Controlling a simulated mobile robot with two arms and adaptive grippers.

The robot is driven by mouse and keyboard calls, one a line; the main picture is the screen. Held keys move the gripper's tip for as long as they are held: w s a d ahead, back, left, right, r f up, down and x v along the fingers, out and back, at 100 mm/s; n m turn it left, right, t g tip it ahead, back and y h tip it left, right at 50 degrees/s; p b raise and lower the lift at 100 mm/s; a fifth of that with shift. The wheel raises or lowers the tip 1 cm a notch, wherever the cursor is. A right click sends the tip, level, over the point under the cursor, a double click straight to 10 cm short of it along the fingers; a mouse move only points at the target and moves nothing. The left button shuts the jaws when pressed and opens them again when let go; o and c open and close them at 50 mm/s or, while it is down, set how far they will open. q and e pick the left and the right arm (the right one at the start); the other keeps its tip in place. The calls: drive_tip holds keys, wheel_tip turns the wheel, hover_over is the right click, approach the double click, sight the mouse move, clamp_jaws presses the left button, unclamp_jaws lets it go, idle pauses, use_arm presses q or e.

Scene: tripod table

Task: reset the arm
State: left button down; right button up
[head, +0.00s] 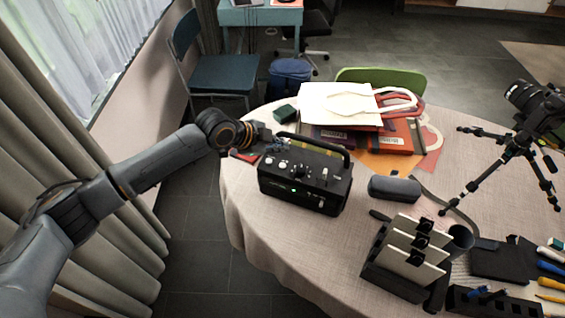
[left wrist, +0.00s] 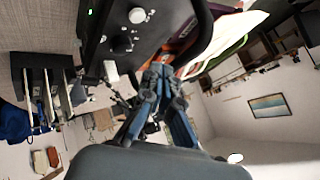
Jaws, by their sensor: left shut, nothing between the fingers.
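My left arm reaches in from the left in the head view. Its gripper (head: 279,143) is at the back left edge of the black radio-like box (head: 305,187), which has knobs on top and a carry handle. The gripper is shut and empty. In the left wrist view, the gripper's fingers (left wrist: 160,78) are close together beside the box (left wrist: 130,35). I cannot tell whether they touch it. My right gripper does not show in either view.
A tripod with a camera (head: 520,140) stands at the right of the round table (head: 240,205). White bags (head: 340,103) lie on books at the back. A grey case (head: 394,188), a rack with upright panels (head: 395,275) and tools occupy the front right. A blue chair (head: 225,75) stands behind.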

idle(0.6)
use_arm(q)
drive_tip(key=s+d+f+n, duration=0.2)
drive_tip(key=s, duration=0.6)
drive_tip(key=s+d+f+n, duration=0.1)
drive_tip(key=s+f+n, duration=0.15)
drive_tip(key=s, duration=0.55)
drive_tip(key=s+a+f+n+g+y, duration=0.25)
drive_tip(key=s+a+n+y, duration=0.45)
drive_tip(key=s+a+n, duration=1)
drive_tip(key=s+a+f+m+b, duration=0.1)
drive_tip(key=s+a+f+m, duration=0.15)
drive_tip(key=f, duration=1.25)
drive_tip(key=s+a+f+m, duration=0.1)
drive_tip(key=a+f, duration=0.2)
drive_tip(key=f, duration=1.2)
drive_tip(key=s+a+f+g+b, duration=0.1)
drive_tip(key=s+a+f+g, duration=0.1)
drive_tip(key=s+f, duration=1.3)
drive_tip(key=shift+s+a+m, duration=0.3)
drive_tip(key=shift+s+a, duration=0.35)
